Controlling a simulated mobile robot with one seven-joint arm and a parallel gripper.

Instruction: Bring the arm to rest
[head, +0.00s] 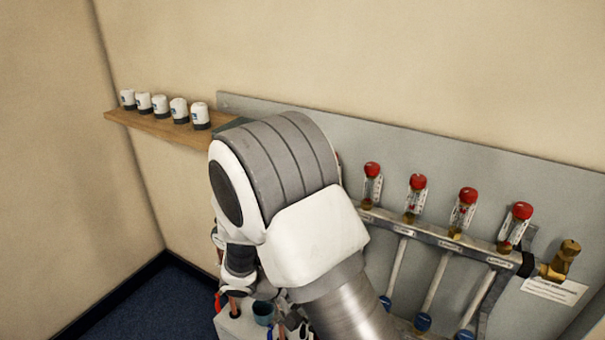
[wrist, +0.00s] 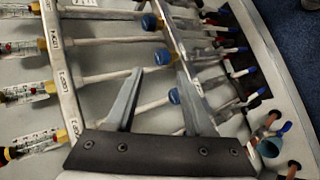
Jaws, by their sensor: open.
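My gripper (wrist: 160,72) is open in the wrist view, its two grey fingers apart with no object held between them. Behind the fingers lies the manifold, with a labelled metal rail (wrist: 58,70), pale pipes and blue caps (wrist: 162,57). In the head view my arm fills the centre, bent in front of the manifold, and hides its left part. The gripper itself cannot be made out there. Red-topped flow meters (head: 417,182) stand along the upper rail (head: 440,237), right of my arm.
A wooden shelf (head: 160,126) with several white caps (head: 161,106) is at the left on the back wall. A brass fitting (head: 562,260) juts out at the rail's right end. A teal cup (wrist: 268,148) stands at lower right in the wrist view, near small red and blue levers.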

